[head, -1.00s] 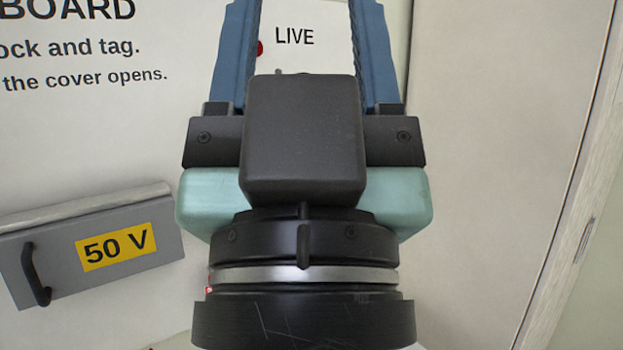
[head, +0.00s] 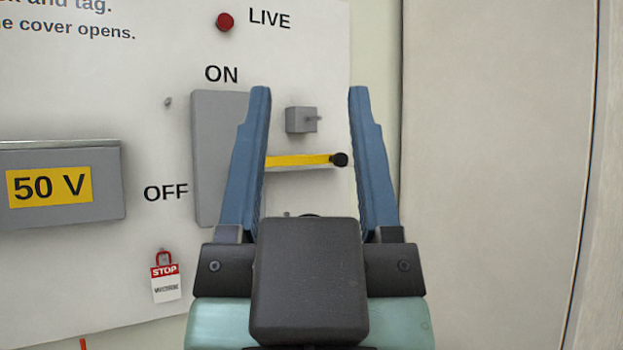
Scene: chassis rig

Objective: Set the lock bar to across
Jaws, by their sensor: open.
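The yellow lock bar (head: 300,161) with a black knob (head: 340,160) at its right end lies roughly level in the head view. It runs rightward from a grey switch plate (head: 210,160) marked ON and OFF. Its left end is hidden behind my gripper's left finger. My gripper (head: 310,90) is open with blue fingers. In the picture the bar and knob show between the two fingers, and nothing is held. I cannot tell how far the fingertips are from the panel.
A small grey block with a peg (head: 301,119) stands out above the bar. A red lamp (head: 225,21) marked LIVE is higher up. A grey 50 V box (head: 60,185) juts out at left, and a STOP padlock tag (head: 165,278) hangs below OFF. Plain wall (head: 490,180) lies right.

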